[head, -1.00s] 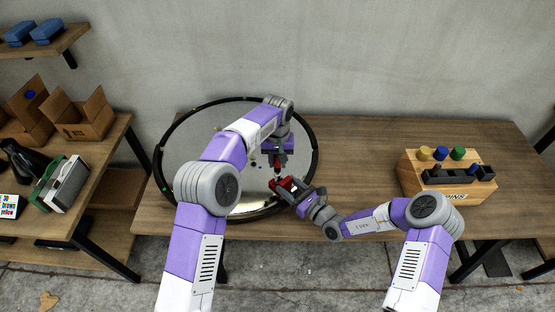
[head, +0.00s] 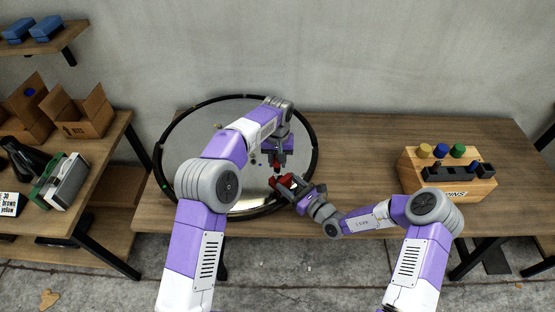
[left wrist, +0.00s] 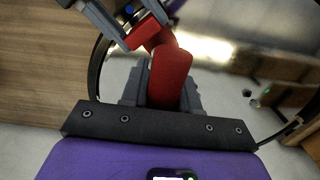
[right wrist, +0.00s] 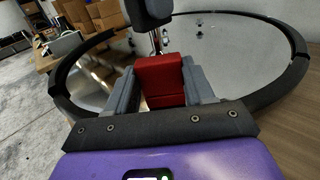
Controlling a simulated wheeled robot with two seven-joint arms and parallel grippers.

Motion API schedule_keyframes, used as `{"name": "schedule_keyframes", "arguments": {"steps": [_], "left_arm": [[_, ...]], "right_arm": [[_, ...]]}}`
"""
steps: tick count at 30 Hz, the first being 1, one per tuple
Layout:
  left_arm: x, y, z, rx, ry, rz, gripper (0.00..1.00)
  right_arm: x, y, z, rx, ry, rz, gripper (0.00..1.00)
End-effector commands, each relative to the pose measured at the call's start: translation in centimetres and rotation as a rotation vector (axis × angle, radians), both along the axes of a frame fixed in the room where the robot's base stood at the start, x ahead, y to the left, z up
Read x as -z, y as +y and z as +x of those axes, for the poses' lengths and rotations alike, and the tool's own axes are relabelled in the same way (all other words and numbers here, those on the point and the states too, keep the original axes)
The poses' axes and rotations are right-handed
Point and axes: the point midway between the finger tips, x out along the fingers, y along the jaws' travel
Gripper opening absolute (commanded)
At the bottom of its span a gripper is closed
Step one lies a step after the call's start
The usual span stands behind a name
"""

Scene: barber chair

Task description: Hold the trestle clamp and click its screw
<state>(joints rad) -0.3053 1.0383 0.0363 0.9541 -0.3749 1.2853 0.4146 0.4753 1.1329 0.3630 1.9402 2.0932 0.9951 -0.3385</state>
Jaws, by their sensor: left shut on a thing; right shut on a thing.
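My right gripper (head: 284,186) is shut on a red block-like piece, which I take for the trestle clamp (right wrist: 160,76). The clamp also shows in the left wrist view (left wrist: 148,36), tilted past the left fingers. My left gripper (head: 277,160) is above it, pointing down, shut on a red rounded handle (left wrist: 170,76). In the right wrist view a thin metal shaft (right wrist: 156,42) runs between the left gripper and the clamp. The shaft's tip and the clamp's screw are too small or hidden to tell whether they touch.
A big round mirror with a black rim (head: 315,160) lies on the wooden table (head: 350,150) under both grippers. A wooden pin box (head: 470,190) with coloured pegs stands at the right. A side bench at the left holds cardboard boxes (head: 84,113). The table between mirror and pin box is clear.

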Motion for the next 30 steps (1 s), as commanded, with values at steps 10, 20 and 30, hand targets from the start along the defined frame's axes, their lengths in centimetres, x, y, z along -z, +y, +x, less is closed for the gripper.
{"name": "schedule_keyframes", "arguments": {"steps": [10,20,30], "left_arm": [[-0.12,0.05,0.05,0.347,-0.002,0.000,0.00],[-0.12,0.05,0.05,0.371,-0.002,0.000,0.00],[-0.11,0.05,0.06,0.568,-0.002,0.000,0.00]], "right_arm": [[-0.04,0.01,0.01,0.000,-0.001,0.001,0.00],[-0.04,0.01,0.00,0.000,-0.001,0.001,0.00],[-0.04,0.01,0.00,0.000,-0.001,0.001,0.00]]}}
